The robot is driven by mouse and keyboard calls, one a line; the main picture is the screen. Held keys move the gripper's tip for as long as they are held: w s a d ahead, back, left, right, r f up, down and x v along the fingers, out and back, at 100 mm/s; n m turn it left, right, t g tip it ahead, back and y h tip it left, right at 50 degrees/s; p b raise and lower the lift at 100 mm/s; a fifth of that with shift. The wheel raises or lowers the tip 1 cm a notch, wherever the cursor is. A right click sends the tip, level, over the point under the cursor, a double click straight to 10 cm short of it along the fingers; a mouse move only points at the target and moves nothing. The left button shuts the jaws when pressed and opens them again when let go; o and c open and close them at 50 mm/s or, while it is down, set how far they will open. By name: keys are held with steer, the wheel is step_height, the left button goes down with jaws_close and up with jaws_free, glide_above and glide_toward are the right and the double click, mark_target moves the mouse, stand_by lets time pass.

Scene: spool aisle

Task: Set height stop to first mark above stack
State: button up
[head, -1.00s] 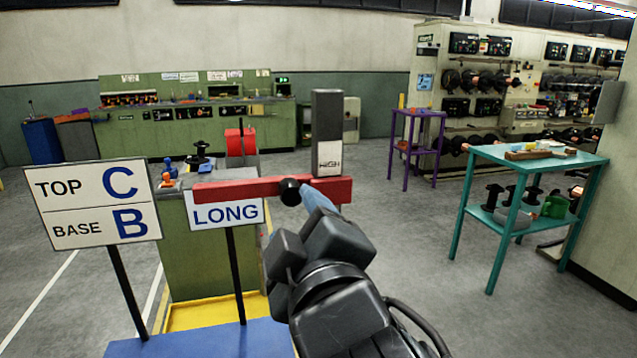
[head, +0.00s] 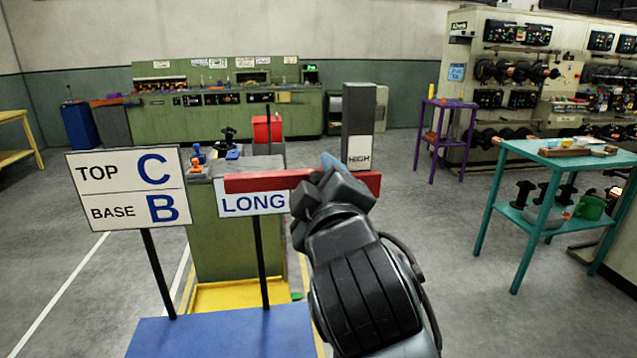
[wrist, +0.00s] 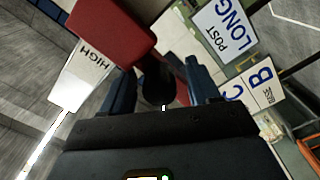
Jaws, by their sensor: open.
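A red bar (head: 255,182) lies level in front of a grey upright post (head: 358,118) that bears a white HIGH label (head: 358,160). In the wrist view the red bar (wrist: 118,28) carries a black knob (wrist: 157,84), and the HIGH label (wrist: 88,60) is beside it. My gripper (wrist: 162,88) is open, with one blue finger on each side of the knob; I cannot tell whether either touches it. In the head view my gripper (head: 330,165) hides the knob and part of the bar. I cannot make out a stack or marks.
Signs reading TOP C, BASE B (head: 128,187) and LONG (head: 253,202) stand on black poles at a blue surface (head: 225,335). A green cabinet (head: 235,240) is behind them. A teal table (head: 565,160) stands at right, with open floor (head: 430,240) between.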

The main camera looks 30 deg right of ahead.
jaws_close()
step_height(320, 180, down, 10)
steer(key=b, duration=0.6)
jaws_free()
steer(key=shift+s, duration=0.1)
steer(key=b+v, duration=0.1)
steer(key=v, duration=0.6)
steer(key=shift+s+a, duration=0.15)
steer(key=shift+s, duration=0.15)
stand_by(0.4)
